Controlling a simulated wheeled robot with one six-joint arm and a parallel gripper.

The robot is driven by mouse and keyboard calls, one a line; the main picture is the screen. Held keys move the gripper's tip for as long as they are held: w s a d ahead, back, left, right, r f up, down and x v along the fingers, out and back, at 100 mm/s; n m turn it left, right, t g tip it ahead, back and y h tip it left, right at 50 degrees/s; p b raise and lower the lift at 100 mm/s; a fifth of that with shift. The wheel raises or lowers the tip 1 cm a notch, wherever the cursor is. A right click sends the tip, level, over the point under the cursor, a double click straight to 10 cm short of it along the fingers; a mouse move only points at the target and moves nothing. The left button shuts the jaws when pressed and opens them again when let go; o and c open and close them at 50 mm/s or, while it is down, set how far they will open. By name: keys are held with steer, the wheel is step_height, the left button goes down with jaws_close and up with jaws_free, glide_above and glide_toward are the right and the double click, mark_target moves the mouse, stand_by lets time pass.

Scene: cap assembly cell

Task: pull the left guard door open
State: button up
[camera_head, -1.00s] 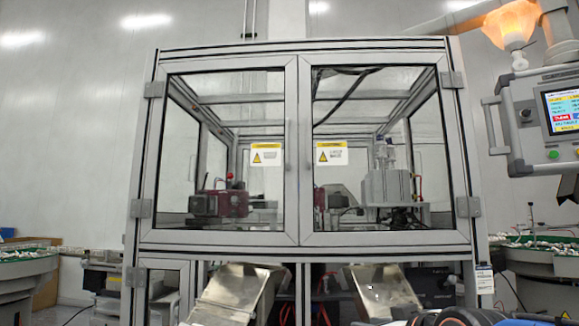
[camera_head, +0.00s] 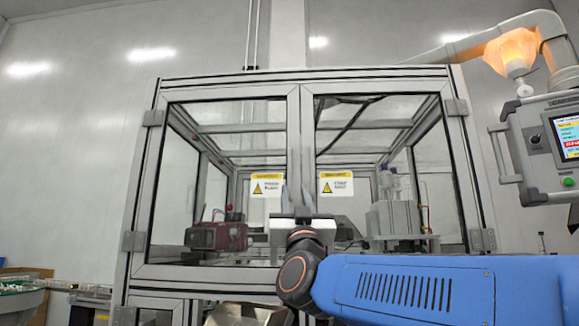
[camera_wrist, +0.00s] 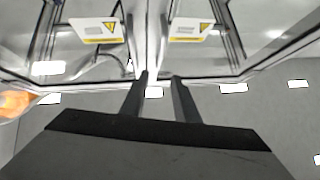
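The left guard door (camera_head: 293,130) is a glazed metal-framed door with a yellow-and-white warning label. It looks shut, its inner edge meeting the right guard door (camera_head: 308,130). My gripper (camera_head: 297,192) is raised in front of the lower middle of the doors, near their seam. In the wrist view the scene is upside down, so the left door's label (camera_wrist: 190,29) is on the right. There my two fingers (camera_wrist: 160,77) are apart with nothing seen between them. A thin bar, perhaps the left door's handle (camera_wrist: 164,35), lies beyond the fingertips; contact cannot be made out.
A control panel (camera_head: 563,140) hangs at the right beside an orange-lit lamp (camera_head: 511,53). A red device (camera_head: 217,236) and a grey machine (camera_head: 396,218) stand inside the cell. A metal chute (camera_head: 245,314) is below the doors. Hinges (camera_head: 133,241) sit on the outer left edge.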

mark_target(290, 166)
steer(key=x, duration=1.6)
steer(key=shift+c, duration=0.7)
jaws_close()
